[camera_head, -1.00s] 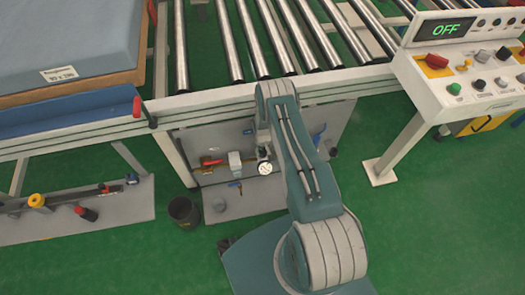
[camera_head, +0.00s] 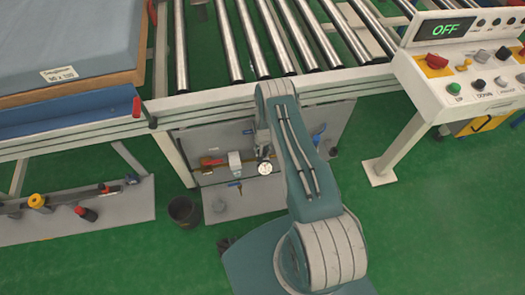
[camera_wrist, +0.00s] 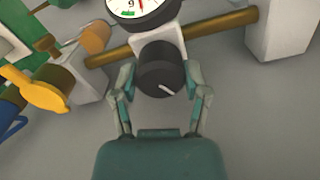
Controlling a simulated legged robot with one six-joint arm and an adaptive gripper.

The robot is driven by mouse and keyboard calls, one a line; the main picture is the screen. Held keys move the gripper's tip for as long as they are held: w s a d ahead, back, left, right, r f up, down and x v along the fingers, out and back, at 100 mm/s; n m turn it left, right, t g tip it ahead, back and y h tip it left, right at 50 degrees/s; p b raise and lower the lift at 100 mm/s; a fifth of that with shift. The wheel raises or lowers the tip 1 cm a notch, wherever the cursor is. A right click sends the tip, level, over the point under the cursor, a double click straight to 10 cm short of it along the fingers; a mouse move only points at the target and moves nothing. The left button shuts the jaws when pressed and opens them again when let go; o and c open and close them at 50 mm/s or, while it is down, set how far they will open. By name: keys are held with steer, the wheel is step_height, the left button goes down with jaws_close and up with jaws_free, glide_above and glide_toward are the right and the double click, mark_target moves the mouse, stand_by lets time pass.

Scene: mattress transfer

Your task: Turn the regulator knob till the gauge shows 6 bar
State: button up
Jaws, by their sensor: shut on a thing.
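The black regulator knob (camera_wrist: 160,72), with a white pointer mark on its face, sits below the gauge in the wrist view. The mark points toward the lower right. My gripper (camera_wrist: 164,80) has a finger on each side of the knob and is shut on it. The round white gauge (camera_wrist: 143,8) is cut off by the top edge, with part of a green band and some red showing, so I cannot read its pressure. The gauge also shows in the head view (camera_head: 264,168), too small to read.
A brass-coloured pipe (camera_wrist: 215,27) runs behind the knob. A yellow valve handle (camera_wrist: 36,90) lies to the left. The roller conveyor (camera_head: 235,45) passes above. A dark bucket (camera_head: 184,211) stands on the green floor, and a control console (camera_head: 465,60) is at right.

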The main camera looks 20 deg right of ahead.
steer(key=o, duration=0.9)
steer(key=shift+c, duration=0.2)
steer(key=shift+r, duration=0.1)
step_height(320, 180, up, 12)
steer(key=shift+f, duration=0.2)
stand_by(0.3)
